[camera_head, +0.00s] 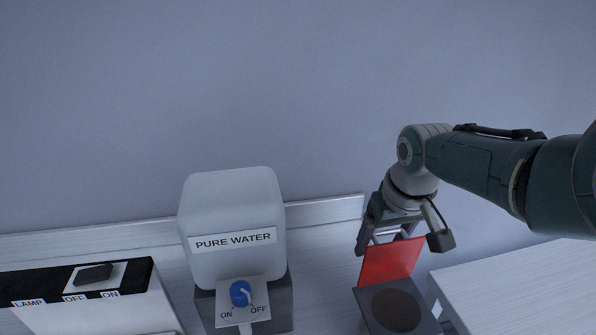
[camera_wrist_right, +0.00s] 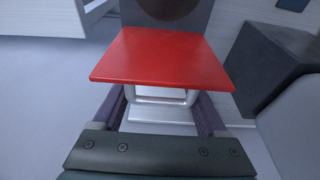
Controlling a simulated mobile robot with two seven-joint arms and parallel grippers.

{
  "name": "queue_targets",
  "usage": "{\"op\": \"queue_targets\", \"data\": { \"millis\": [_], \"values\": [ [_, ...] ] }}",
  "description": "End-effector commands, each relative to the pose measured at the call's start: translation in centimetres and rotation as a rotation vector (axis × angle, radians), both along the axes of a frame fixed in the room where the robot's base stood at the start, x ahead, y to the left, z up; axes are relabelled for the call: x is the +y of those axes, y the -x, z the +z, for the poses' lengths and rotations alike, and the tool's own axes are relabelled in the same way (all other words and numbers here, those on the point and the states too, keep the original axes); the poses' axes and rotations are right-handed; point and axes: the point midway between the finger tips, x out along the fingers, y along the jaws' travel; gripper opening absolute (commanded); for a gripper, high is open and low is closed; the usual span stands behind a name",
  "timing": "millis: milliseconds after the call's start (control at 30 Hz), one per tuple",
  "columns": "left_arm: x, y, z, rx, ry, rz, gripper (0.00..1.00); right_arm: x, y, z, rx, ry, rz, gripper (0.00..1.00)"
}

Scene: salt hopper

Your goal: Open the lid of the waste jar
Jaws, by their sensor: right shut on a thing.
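The waste jar (camera_head: 370,304) is a dark grey box at the lower right of the head view, with a dark round opening (camera_head: 396,310) in its top. Its red lid (camera_head: 390,263) stands steeply tilted up at the far side, leaving the opening uncovered. My right gripper (camera_head: 384,236) is behind the raised lid. In the right wrist view, the red lid (camera_wrist_right: 162,58) lies across the space in front of the fingers. The right gripper (camera_wrist_right: 160,108) is shut on the lid's silver handle (camera_wrist_right: 158,97). My left gripper is not in view.
A white PURE WATER tank (camera_head: 234,215) with a blue knob (camera_head: 240,293) stands left of the jar. A lamp switch box (camera_head: 120,308) is at the far left. A white surface (camera_head: 520,285) lies right of the jar. A wall (camera_head: 290,80) is behind.

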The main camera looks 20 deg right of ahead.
Motion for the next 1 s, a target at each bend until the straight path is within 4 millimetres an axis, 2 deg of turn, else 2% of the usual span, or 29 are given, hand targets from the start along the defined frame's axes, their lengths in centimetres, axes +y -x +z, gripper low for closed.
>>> {"op": "queue_targets", "data": {
  "millis": [267, 300, 400, 733, 1000],
  "values": [
    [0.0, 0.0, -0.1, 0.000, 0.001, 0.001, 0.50, -0.1, 0.3, -0.4, 0.007, 0.001, -0.001, 0.00],
    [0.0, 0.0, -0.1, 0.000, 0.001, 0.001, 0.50, -0.1, 0.3, -0.4, 0.007, 0.001, -0.001, 0.77],
    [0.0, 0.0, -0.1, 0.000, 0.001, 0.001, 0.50, -0.1, 0.3, -0.3, 0.007, 0.001, -0.001, 0.89],
    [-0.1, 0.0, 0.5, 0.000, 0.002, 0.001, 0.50, 0.0, 0.2, 0.3, 0.003, 0.000, 0.000, 0.90],
    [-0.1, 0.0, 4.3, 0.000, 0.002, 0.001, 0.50, 0.2, 1.1, 4.7, 0.002, 0.002, 0.001, 0.90]
  ]
}}
